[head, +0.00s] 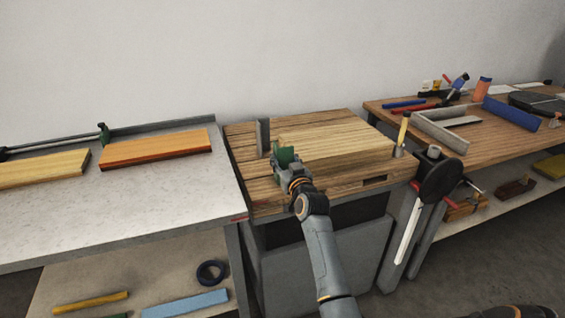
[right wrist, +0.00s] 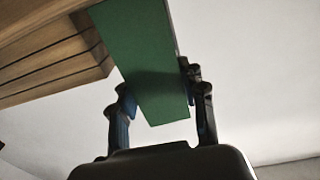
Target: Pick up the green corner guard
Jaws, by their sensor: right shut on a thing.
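The green corner guard (right wrist: 146,60) fills the middle of the right wrist view, a flat green face with straight edges. My right gripper (right wrist: 160,98) has a finger on each side of it and is shut on it. In the head view the green corner guard (head: 285,153) shows small at the tip of my right gripper (head: 287,168), over the left part of the wooden bench top (head: 340,125). The gripper hides part of the guard. I cannot tell if the guard touches the bench. My left gripper is not in view.
A grey upright plate (head: 263,137) stands just behind and left of the guard. A grey table (head: 180,190) with an orange-brown board (head: 157,148) is at left. At right, a wooden table (head: 400,112) holds a grey angle piece (head: 440,130) and tools. The bench's middle is clear.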

